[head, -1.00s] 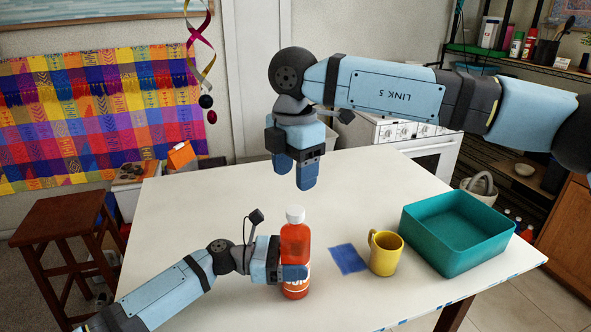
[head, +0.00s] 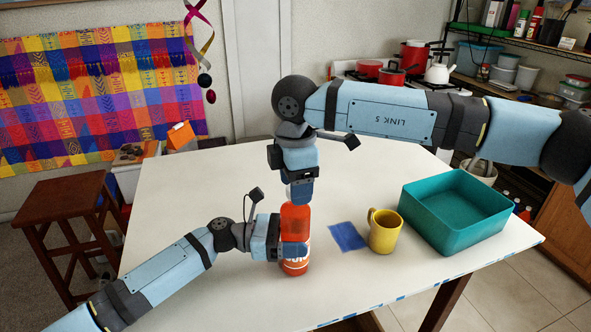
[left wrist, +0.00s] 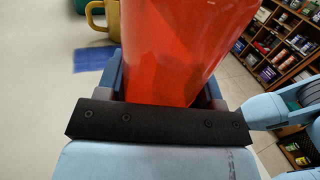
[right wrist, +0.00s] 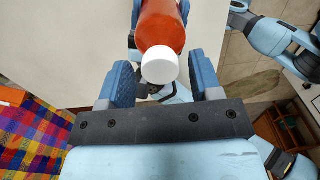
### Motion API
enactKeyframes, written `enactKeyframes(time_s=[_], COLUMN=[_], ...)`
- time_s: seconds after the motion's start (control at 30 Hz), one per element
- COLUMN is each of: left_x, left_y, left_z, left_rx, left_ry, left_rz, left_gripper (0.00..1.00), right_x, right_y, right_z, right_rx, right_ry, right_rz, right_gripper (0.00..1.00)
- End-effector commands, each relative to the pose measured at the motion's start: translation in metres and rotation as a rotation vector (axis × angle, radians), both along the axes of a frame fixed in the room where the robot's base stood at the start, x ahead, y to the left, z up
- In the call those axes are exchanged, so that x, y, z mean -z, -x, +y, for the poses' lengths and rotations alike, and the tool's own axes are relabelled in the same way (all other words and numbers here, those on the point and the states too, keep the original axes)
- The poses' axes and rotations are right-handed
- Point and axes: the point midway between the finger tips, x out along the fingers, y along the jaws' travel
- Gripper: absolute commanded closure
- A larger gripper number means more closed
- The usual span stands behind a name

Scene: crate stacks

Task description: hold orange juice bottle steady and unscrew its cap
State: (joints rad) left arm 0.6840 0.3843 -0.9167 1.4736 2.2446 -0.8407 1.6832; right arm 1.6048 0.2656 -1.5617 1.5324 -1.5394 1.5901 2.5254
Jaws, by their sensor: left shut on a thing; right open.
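The orange juice bottle (head: 295,218) stands upright on the white table (head: 200,210). My left gripper (head: 293,252) is shut on its body from the left, and the bottle fills the left wrist view (left wrist: 180,50). My right gripper (head: 300,190) points down over the bottle's top and hides the cap in the head view. In the right wrist view the white cap (right wrist: 160,65) sits on the bottle between the open fingers (right wrist: 163,85), with a gap on both sides.
A blue cloth square (head: 347,236), a yellow mug (head: 384,232) and a teal bin (head: 455,243) stand right of the bottle. The table left of and behind the bottle is clear. A wooden stool (head: 62,210) stands left of the table.

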Motion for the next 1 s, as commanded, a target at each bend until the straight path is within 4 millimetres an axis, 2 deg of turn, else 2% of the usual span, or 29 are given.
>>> enactKeyframes(time_s=[0.27, 0.5, 0.77, 0.87, 1.0], left_x=[-0.0002, -0.0002, -0.0003, -0.0003, -0.0003], left_y=[-0.0002, -0.0002, -0.0002, -0.0002, -0.0002], left_z=[0.0, 0.0, 0.0, 0.0, 0.0], left_rx=[0.0, 0.0, 0.0, 0.0, 0.0], left_ry=[0.0, 0.0, 0.0, 0.0, 0.0], left_rz=[0.0, 0.0, 0.0, 0.0, 0.0], left_gripper=[1.0, 1.0, 1.0, 1.0, 1.0], right_x=[0.002, 0.0018, 0.0017, 0.0018, 0.0016], right_y=[0.0001, 0.0, 0.0, 0.0, 0.0], right_z=[-0.0001, -0.0001, -0.0001, 0.0001, 0.0004], right_rx=[0.0, 0.0, -0.03, -0.15, -0.449], right_ry=[0.0, 0.0, -0.001, -0.001, -0.002], right_rz=[0.0, 0.0, 0.0, 0.001, 0.002], right_gripper=[0.42, 0.92, 0.93, 0.93, 0.93])
